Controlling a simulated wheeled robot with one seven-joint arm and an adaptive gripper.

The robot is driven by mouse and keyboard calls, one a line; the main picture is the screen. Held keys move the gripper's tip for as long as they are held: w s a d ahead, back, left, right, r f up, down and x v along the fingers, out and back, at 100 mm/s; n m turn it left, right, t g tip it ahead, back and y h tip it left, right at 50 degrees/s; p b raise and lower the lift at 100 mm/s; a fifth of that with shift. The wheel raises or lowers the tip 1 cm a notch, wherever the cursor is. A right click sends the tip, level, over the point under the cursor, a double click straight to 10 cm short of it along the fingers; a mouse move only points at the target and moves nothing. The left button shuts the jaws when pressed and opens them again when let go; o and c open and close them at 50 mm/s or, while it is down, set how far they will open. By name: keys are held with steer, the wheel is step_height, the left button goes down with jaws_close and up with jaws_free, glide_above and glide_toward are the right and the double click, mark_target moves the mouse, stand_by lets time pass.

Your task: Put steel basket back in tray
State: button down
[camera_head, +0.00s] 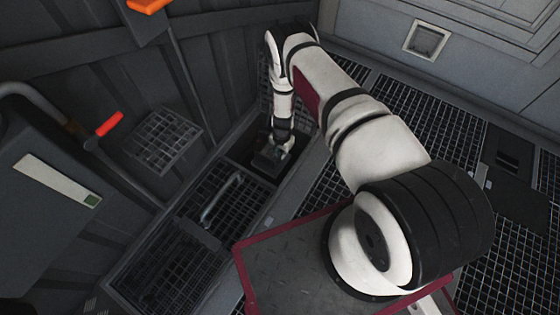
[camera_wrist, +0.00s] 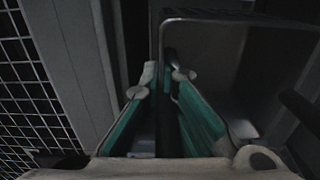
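The steel basket (camera_head: 267,161) looks like a small dark grey box in the head view, at the far end of a long floor frame. In the wrist view its open interior (camera_wrist: 205,65) fills the upper right. My gripper (camera_head: 279,141) reaches down to the box from above. In the wrist view my gripper's teal-padded fingers (camera_wrist: 165,78) straddle a thin wall of the box and look closed on it. The box sits in or just above a dark opening, which I take for the tray (camera_head: 291,178); its bottom and the contact below are hidden.
Mesh panels and a curved grey handle (camera_head: 221,198) lie along the frame nearer me. A grey wall with a small wire rack (camera_head: 163,139) stands left. A grey cabinet (camera_head: 45,195) and red-tipped lever (camera_head: 109,124) are at far left. Grated floor (camera_head: 420,115) extends right.

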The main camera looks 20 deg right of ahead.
mark_target(281, 161)
steer(key=shift+w+f+b, duration=0.1)
steer(key=shift+f+b, duration=0.85)
steer(key=shift+f, duration=1.1)
steer(key=shift+f, duration=0.25)
steer(key=c, duration=1.8)
jaws_free()
steer(key=shift+r, duration=0.1)
